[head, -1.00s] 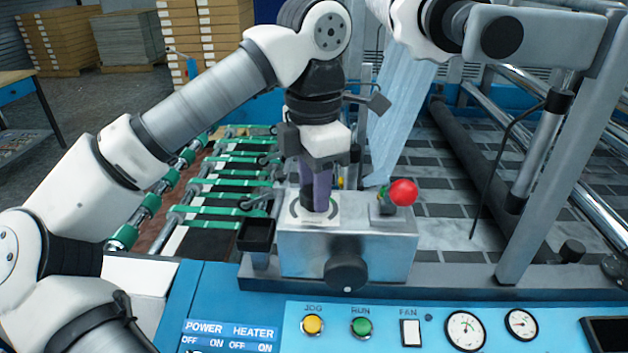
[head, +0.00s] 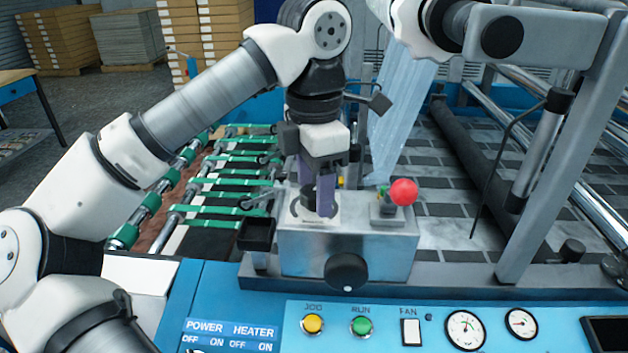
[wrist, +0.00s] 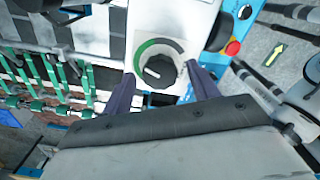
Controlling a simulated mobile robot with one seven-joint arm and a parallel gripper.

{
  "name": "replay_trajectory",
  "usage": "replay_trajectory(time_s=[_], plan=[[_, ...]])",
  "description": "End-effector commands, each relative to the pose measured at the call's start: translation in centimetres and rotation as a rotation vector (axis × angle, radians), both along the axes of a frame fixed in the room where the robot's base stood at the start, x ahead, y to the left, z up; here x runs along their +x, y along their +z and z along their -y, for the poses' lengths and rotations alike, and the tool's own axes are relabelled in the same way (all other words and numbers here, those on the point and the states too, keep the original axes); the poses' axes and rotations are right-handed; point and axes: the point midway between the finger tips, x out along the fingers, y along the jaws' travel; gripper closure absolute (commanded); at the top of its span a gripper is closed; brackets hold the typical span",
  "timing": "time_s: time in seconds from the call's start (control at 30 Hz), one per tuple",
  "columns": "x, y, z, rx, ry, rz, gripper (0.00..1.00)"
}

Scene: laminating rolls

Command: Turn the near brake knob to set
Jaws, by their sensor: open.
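The dark round brake knob (wrist: 160,73) sits on top of a grey metal box (head: 310,250), in the middle of a white dial plate with a green and dark arc. A white pointer line shows on the knob. In the wrist view it points to the left and slightly up. My gripper (head: 316,205) points down over the dial. Its two purple fingers are open and stand on either side of the knob, which shows between them; whether they touch it I cannot tell. In the head view the fingers partly hide the knob.
A larger black knob (head: 346,272) is on the box's front. A red ball handle (head: 403,192) stands on the box's right, close to my gripper. The blue panel (head: 240,300) with buttons and gauges lies in front.

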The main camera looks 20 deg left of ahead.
Motion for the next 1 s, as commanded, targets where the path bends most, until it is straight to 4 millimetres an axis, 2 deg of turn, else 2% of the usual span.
replay_trajectory(time_s=[0.17,0.7,1.0], plan=[[0.0,0.9,0.0,0.0,0.0,0.0,0.4],[0.0,10.2,0.0,0.001,0.0,0.0,0.4],[0.0,13.2,-0.1,0.001,0.003,0.0,0.4]])
